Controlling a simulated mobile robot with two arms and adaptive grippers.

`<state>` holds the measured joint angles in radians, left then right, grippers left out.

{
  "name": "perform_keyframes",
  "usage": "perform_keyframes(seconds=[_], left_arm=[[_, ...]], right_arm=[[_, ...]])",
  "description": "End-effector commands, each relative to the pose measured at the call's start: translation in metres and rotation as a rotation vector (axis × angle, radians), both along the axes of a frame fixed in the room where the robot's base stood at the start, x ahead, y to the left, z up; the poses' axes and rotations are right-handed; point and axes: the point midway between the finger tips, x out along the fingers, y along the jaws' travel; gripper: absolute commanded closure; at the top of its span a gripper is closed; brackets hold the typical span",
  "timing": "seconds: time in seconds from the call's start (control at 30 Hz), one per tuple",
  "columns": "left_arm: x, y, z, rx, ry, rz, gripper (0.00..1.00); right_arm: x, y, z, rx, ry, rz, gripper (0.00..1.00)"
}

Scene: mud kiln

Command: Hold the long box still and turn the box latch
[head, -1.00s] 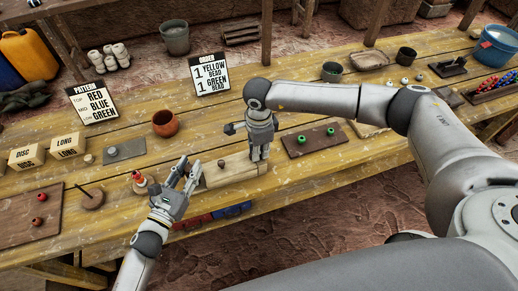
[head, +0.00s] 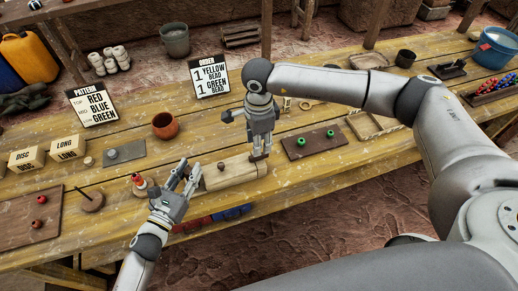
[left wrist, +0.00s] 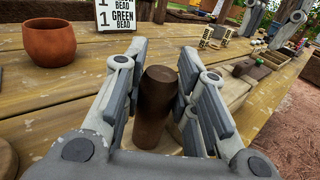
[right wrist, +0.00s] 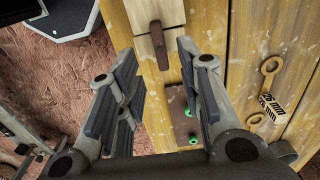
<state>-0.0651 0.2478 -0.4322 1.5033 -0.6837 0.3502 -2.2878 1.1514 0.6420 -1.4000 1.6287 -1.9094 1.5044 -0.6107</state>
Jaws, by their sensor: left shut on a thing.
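The long box (head: 238,171) is a pale wooden block near the table's front edge, with a brown knob (head: 221,166) on top. The brown latch (right wrist: 157,45) is at its right end and points lengthwise past the lid edge in the right wrist view. My left gripper (head: 190,167) is at the box's left end. In the left wrist view its fingers close around an upright brown peg (left wrist: 156,105); whether this is the knob I cannot tell. My right gripper (head: 259,153) points down above the latch end. Its fingers are apart and empty, with the latch beyond the fingertips.
A dark board with green beads (head: 308,142) lies just right of the box. Order and pattern cards stand further back. The table's front edge is close.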

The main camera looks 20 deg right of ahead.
Motion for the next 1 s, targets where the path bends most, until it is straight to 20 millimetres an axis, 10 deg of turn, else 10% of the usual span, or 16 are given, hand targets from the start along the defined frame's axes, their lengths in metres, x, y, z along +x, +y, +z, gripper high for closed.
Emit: perform_keyframes(seconds=[0.3,1.0], left_arm=[[0.0,0.0,-0.001,0.0,0.001,0.0,1.0],[0.0,0.0,-0.001,0.0,0.001,0.0,1.0]], right_arm=[[0.0,0.0,0.055,0.001,-0.001,-0.001,0.66],[0.001,0.0,0.077,0.0,-0.001,-0.001,0.66]])
